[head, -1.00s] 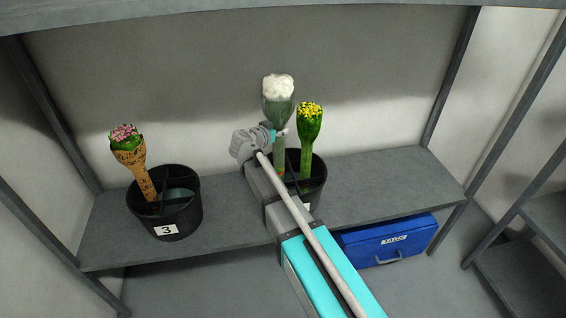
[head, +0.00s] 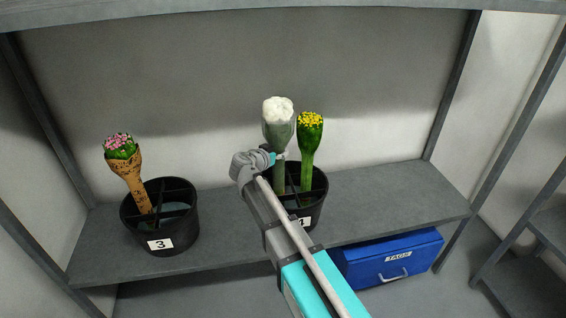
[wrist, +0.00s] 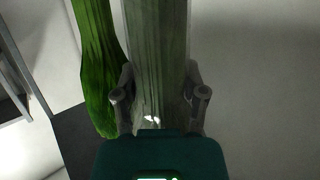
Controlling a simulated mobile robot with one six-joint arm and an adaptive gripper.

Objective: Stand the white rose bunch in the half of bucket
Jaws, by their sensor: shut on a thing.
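The white rose bunch (head: 278,112) is upright in a pale green wrap, its lower end inside the black bucket labelled 4 (head: 320,190). My gripper (head: 277,157) is shut on its wrapped stem, above the bucket rim. The wrist view shows the wrap (wrist: 157,60) between my two fingers (wrist: 160,105). A yellow flower bunch (head: 309,140) stands in the same bucket, just right of the white one. My arm hides the bucket's left front. I cannot tell whether the white bunch's foot touches the bottom.
A black bucket labelled 3 (head: 190,222), with dividers, stands to the left on the grey shelf (head: 400,190) and holds a pink flower bunch (head: 125,165) in brown wrap. A blue TAGS box (head: 385,262) sits below the shelf. The shelf's right end is clear.

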